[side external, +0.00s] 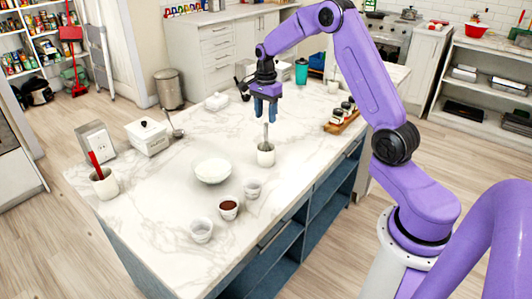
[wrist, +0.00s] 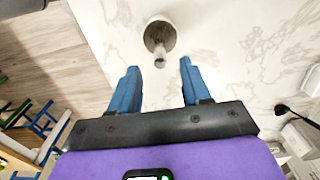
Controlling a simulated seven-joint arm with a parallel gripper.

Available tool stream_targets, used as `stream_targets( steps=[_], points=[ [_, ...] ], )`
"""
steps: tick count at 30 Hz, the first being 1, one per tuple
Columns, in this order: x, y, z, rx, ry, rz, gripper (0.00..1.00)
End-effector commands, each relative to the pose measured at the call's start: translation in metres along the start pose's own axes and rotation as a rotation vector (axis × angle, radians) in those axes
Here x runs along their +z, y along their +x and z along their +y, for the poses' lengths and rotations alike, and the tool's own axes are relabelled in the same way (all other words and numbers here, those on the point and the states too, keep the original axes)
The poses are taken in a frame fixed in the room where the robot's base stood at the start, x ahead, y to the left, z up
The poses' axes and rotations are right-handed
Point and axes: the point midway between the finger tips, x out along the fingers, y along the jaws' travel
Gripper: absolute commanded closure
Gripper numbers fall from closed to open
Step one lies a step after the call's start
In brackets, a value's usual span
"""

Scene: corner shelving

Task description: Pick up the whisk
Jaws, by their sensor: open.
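The whisk stands upright in a white cup (side external: 266,158) on the marble counter, its metal handle (side external: 266,136) pointing up; its wire end is hidden inside the cup. In the wrist view the cup (wrist: 153,27) is at the top centre, and the whisk handle (wrist: 160,59) points toward the camera. My gripper (side external: 265,119) is open and points down just above the handle. In the wrist view its blue fingers (wrist: 160,66) lie either side of the handle's end in the picture. I cannot tell whether the handle is between them in depth.
A white bowl (side external: 213,170), a cup of brown contents (side external: 228,208) and other small cups stand nearby on the counter (side external: 155,205). A wooden tray with jars (side external: 342,122) is at the right edge. The counter around the whisk's cup is clear.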

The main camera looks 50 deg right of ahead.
Motion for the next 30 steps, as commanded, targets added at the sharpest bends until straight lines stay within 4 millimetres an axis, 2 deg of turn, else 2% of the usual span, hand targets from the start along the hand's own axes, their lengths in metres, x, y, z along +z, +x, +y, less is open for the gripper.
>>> stream_targets(
  steps=[3, 11, 21, 30],
  points=[
    [0.0, 0.018, 0.001, 0.003, 0.0, -0.001, 0.53],
    [0.0, 0.034, 0.0, 0.001, 0.0, 0.0, 0.53],
    [-0.001, 0.076, 0.0, 0.0, -0.002, -0.001, 0.53],
    [-0.001, 0.08, 0.0, -0.001, -0.001, -0.001, 0.53]
  ],
)
